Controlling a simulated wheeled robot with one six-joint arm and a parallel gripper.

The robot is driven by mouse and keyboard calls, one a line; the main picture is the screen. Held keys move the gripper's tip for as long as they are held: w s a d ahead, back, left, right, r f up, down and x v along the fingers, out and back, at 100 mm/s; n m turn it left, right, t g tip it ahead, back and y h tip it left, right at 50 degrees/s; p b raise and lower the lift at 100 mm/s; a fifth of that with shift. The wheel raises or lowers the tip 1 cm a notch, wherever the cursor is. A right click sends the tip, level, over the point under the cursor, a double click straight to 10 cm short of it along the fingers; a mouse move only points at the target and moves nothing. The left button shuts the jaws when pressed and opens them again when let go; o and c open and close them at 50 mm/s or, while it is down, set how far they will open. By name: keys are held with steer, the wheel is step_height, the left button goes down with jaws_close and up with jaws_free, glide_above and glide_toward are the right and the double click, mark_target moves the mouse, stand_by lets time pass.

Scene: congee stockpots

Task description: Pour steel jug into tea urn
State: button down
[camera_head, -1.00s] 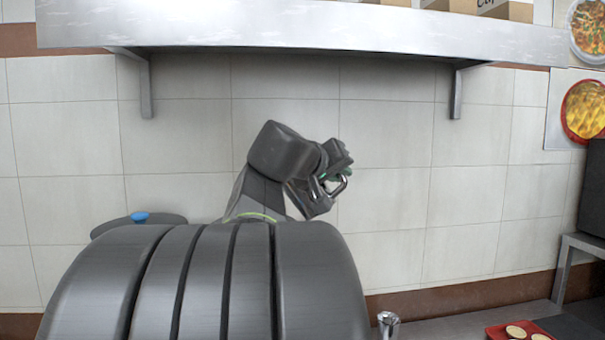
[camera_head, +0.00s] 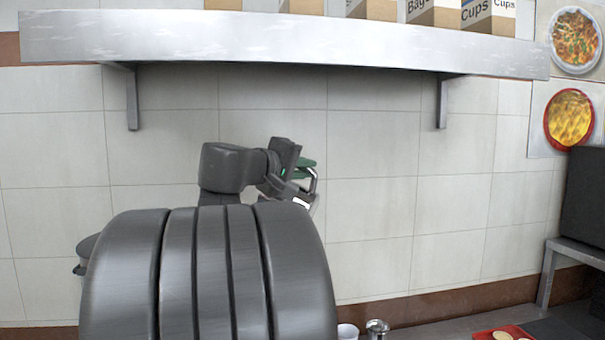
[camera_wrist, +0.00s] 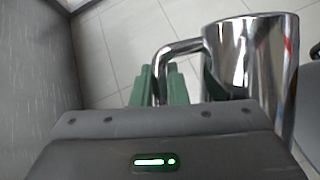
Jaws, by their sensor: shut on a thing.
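The steel jug (camera_wrist: 250,70) is a shiny cylinder at the right of the wrist view. My gripper (camera_wrist: 168,86) has its green fingers shut on the jug's handle, beside the body. In the head view my gripper (camera_head: 304,170) is raised in front of the tiled wall. Only a shiny piece of the jug (camera_head: 312,184) shows there, and its contents are hidden. A grey round vessel (camera_head: 83,262) at the left is mostly hidden behind the large dark ribbed shape in front. I cannot tell whether it is the tea urn.
A steel shelf (camera_head: 290,42) with boxes runs along the wall above my gripper. A white cup (camera_head: 347,331) and a small steel-topped container (camera_head: 377,328) stand at the bottom. A red tray (camera_head: 505,332) and a dark appliance (camera_head: 585,210) are at the right.

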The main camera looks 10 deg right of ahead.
steer(key=shift+w+a+r+n+t+h+p, duration=0.15)
steer(key=shift+w+a+r+n+h, duration=0.1)
steer(key=shift+w+a+n, duration=0.5)
steer(key=shift+w+a+r+n+t+h+p, duration=0.1)
steer(key=shift+w+a+r+n+h, duration=0.15)
steer(key=shift+a+n, duration=0.5)
steer(key=shift+w+a+r+n+t+h+p, duration=0.15)
steer(key=shift+w+a+r+n+h, duration=0.25)
steer(key=shift+a, duration=0.6)
steer(key=shift+w+a+r+n+t+h+p, duration=0.2)
steer(key=shift+w+a+n, duration=0.25)
steer(key=shift+a+n, duration=0.25)
steer(key=shift+w+a+r+n+t+h+p, duration=0.1)
steer(key=shift+w+a+n+p, duration=0.1)
steer(key=shift+w+a+n, duration=0.5)
steer(key=shift+s+a, duration=0.1)
steer(key=shift+s, duration=0.15)
steer(key=shift+a, duration=0.1)
